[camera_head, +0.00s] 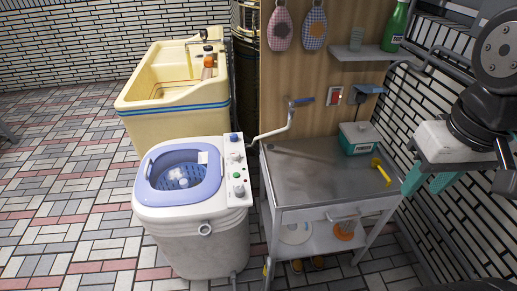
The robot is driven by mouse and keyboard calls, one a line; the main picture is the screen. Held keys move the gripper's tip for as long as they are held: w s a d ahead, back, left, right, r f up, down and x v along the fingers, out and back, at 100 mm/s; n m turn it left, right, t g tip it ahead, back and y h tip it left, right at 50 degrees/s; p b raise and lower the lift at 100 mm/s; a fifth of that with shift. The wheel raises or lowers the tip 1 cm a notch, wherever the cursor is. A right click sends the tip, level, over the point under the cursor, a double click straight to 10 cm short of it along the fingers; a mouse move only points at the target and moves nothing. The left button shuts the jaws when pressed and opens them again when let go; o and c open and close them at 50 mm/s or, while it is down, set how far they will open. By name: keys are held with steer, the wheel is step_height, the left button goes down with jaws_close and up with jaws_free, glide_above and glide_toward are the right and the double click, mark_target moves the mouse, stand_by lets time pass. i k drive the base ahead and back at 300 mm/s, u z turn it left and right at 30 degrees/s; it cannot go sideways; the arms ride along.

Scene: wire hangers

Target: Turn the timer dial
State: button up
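The washing machine (195,225) is a small white tub with a lilac opening, standing on the tiled floor left of centre. Its control panel runs along the right side of the top and carries several knobs. One knob (233,138) is at the far end, and another knob (239,191) is at the near end. I cannot read which is the timer dial. My arm comes in at the right edge, far from the machine. The dark end of my gripper (507,158) is partly cut off by the frame edge, and its opening cannot be made out.
A metal worktable (320,175) stands right of the machine, with a teal and white box (358,138) and a yellow tool (381,171) on it. A cream sink (175,90) stands behind left. A wooden panel (280,90) rises behind the table. The floor left and in front is clear.

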mark_target(235, 155)
steer(key=z, duration=0.25)
steer(key=i, duration=0.65)
steer(key=u, duration=1.05)
